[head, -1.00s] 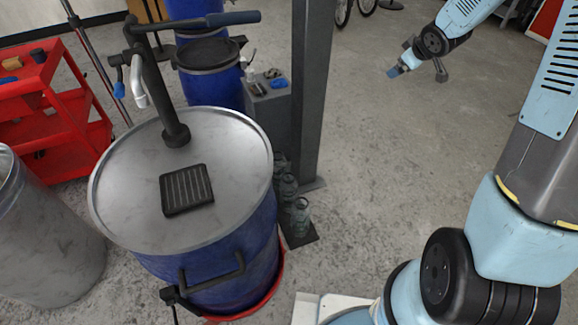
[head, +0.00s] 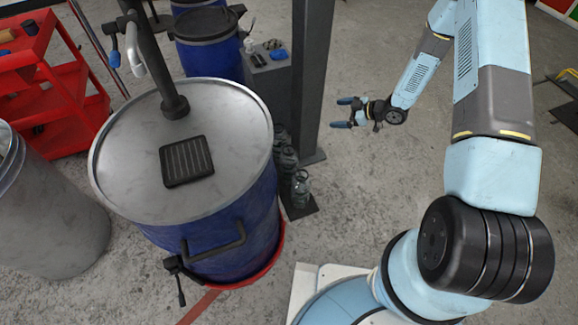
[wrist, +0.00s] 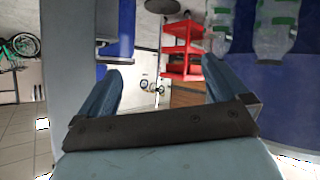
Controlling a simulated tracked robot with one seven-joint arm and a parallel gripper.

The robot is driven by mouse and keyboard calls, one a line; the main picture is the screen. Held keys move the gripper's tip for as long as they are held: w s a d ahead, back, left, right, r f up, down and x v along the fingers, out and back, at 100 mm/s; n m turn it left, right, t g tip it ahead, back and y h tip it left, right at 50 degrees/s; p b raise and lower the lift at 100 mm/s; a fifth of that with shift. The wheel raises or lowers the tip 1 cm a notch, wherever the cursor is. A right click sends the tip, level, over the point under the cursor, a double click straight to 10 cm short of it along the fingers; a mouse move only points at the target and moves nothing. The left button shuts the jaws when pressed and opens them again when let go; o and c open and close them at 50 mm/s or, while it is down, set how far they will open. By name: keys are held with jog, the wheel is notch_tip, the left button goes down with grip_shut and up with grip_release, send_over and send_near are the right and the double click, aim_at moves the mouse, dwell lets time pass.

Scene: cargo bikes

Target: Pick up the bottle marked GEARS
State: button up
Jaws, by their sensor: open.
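Several clear bottles stand in a row on a dark base beside the blue drum; the nearest bottle (head: 301,187) is at the front end. In the wrist view two bottles with green labels hang inverted at the upper right, one larger bottle (wrist: 275,32) and one partly cut off bottle (wrist: 219,18). I cannot read GEARS on any of them. My gripper (head: 343,112) is open and empty, to the right of the post and apart from the bottles. Its two blue fingers also show spread in the wrist view (wrist: 163,82).
A blue drum (head: 225,232) with a grey lid stands left of the bottles. A dark upright post (head: 311,80) rises just behind them. A grey block (head: 268,85) with small items is beyond.

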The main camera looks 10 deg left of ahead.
jog(key=s+a+f+g+y, duration=0.2)
jog(key=s+a+f+y, duration=0.1)
jog(key=s+f, duration=0.4)
jog(key=n+g+y, duration=0.1)
jog(key=g+y, duration=0.2)
send_near(284, 163)
jog(key=w+d+f, duration=0.3)
jog(key=f, duration=0.2)
jog(key=a, duration=1.3)
jog(key=shift+s+a, duration=0.3)
jog(key=shift+s, duration=0.05)
jog(key=shift+c, duration=0.4)
jog(key=shift+r, duration=0.1)
jog(key=c, duration=0.9)
jog(key=shift+c, duration=0.2)
